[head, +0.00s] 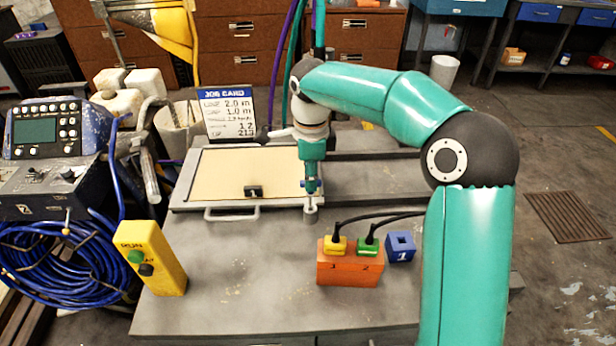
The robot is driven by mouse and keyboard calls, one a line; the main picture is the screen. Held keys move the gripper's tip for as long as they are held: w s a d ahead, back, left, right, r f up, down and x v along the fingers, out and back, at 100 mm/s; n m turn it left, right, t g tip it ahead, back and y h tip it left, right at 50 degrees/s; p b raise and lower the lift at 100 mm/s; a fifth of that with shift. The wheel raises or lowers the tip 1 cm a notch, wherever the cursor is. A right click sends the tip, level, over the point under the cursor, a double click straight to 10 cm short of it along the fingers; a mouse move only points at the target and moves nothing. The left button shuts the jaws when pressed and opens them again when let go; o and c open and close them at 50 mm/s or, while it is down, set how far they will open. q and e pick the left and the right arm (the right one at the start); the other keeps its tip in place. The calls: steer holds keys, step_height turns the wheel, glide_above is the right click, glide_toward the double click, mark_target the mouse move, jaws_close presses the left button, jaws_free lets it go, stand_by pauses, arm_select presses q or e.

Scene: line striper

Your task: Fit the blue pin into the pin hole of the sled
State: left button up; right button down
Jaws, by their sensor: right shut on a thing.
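My right gripper (312,186) points straight down over the front right corner of the sled. The sled (190,206) is a grey frame with a tan panel and a front handle. The gripper is shut on the blue pin, of which only small blue bits show at the fingertips. Directly below is a small grey upright piece (310,214) at the sled's front edge, which looks like the pin hole's place. The hole itself is hidden, and I cannot tell whether the pin touches or enters it. My left gripper is not in view.
A small dark block (254,191) sits on the tan panel. An orange box (349,271) with yellow and green cabled plugs stands in front, beside a blue block (400,247). A yellow RUN box (151,258) stands front left. A job card (227,113) stands behind.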

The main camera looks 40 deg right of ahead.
mark_target(311, 194)
steer(key=shift+f+b, duration=1.65)
steer(key=shift+f, duration=0.85)
stand_by(1.6)
steer(key=c, duration=0.7)
jaws_free()
steer(key=shift+s+r, duration=0.1)
steer(key=shift+r+p, duration=3.2)
steer(key=shift+r, duration=0.25)
